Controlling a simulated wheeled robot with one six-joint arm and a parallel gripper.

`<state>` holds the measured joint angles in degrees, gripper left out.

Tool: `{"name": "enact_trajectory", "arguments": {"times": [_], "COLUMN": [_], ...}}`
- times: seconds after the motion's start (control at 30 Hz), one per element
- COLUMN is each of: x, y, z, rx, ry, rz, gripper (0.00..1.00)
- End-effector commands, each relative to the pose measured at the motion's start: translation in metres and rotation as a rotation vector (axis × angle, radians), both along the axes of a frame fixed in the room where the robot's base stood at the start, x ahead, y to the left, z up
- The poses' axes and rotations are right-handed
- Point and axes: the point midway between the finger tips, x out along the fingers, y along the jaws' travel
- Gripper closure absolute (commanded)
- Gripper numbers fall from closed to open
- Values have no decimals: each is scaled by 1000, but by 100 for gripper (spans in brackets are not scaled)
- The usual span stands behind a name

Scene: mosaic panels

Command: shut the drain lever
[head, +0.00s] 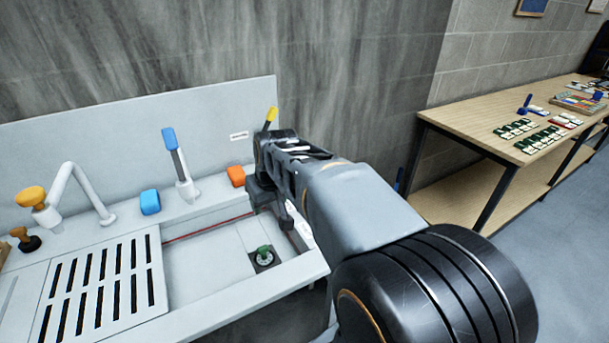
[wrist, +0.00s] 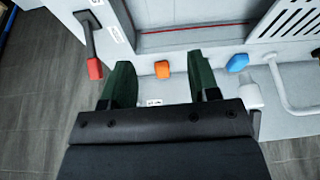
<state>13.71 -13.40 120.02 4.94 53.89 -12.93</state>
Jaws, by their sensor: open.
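A lever with a red grip (wrist: 94,68) and grey arm stands at the left of the wrist view, beside a small label. My arm hides it in the head view. Another lever with a yellow tip (head: 271,115) rises behind my gripper in the head view. The labels are too small to read, so I cannot tell which lever is the drain's. A green knob on a dark square fitting (head: 263,257) sits in the sink basin (head: 215,245). My gripper (head: 264,196) is open over the sink's right side; its dark green fingers (wrist: 161,82) hold nothing and are apart from the red grip.
An orange block (head: 236,176), a blue block (head: 150,202) and a blue-handled tap (head: 176,155) line the sink's back ledge. A slotted drainboard (head: 100,290) lies at left. A wooden table (head: 470,125) with game pieces stands at right.

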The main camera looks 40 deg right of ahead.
Motion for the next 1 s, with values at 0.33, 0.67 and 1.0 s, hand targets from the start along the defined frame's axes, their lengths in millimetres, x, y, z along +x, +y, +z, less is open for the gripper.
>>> {"name": "enact_trajectory", "arguments": {"times": [0.33, 0.67, 1.0], "x": [87, 106, 130], "y": [-150, -192, -194], "z": [14, -7, -66], "rx": [-3, -8, -9], "ry": [-29, -40, -40], "rz": [-75, -84, -84], "gripper": [45, 45, 45]}}
